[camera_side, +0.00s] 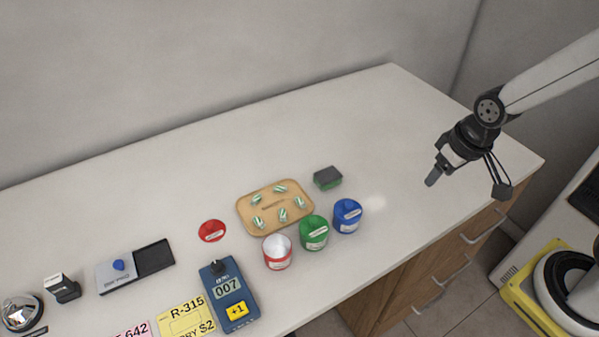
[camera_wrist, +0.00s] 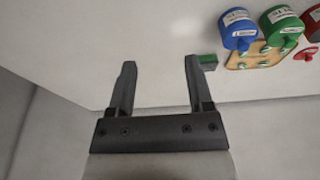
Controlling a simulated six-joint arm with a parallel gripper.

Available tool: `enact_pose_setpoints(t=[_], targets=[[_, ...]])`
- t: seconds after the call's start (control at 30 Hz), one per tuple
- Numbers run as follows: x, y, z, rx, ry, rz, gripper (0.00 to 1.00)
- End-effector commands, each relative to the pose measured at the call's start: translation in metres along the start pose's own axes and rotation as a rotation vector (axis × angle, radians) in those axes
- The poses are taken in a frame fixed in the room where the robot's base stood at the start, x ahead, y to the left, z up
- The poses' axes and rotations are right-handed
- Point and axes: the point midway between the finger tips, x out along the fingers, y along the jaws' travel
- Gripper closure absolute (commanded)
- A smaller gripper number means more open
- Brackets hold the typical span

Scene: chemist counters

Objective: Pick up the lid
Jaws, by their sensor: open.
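A round red lid (camera_side: 212,231) with a white label lies flat on the white counter, left of the wooden tray. It also shows in the wrist view (camera_wrist: 305,54) at the right edge. An open red jar (camera_side: 277,252) stands without a lid in front of the tray. A green jar (camera_side: 314,234) and a blue jar (camera_side: 347,216) stand beside it with tops on. My gripper (camera_side: 466,184) is above the right end of the counter, far from the lid. In the wrist view my gripper (camera_wrist: 160,76) is open, with nothing between the fingers.
The wooden tray (camera_side: 243,217) holds several green-striped pieces. A dark green-sided block (camera_side: 327,178) is behind the jars. A blue counter device (camera_side: 228,291), a scale-like device (camera_side: 118,270) and label cards (camera_side: 186,319) are at front left. The counter's back and right are clear.

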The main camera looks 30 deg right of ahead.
Motion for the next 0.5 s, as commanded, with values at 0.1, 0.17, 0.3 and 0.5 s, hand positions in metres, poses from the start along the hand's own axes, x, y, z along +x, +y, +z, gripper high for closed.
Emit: enact_pose_setpoints(t=[0.1,0.17,0.3,0.5], targets=[[0.001,-0.005,-0.009,-0.023,0.001,-0.006,0.34],[0.003,-0.008,-0.017,-0.043,0.002,-0.011,0.34],[0.008,-0.024,-0.044,-0.118,0.007,-0.030,0.34],[0.020,-0.063,-0.093,-0.272,0.017,-0.072,0.34]])
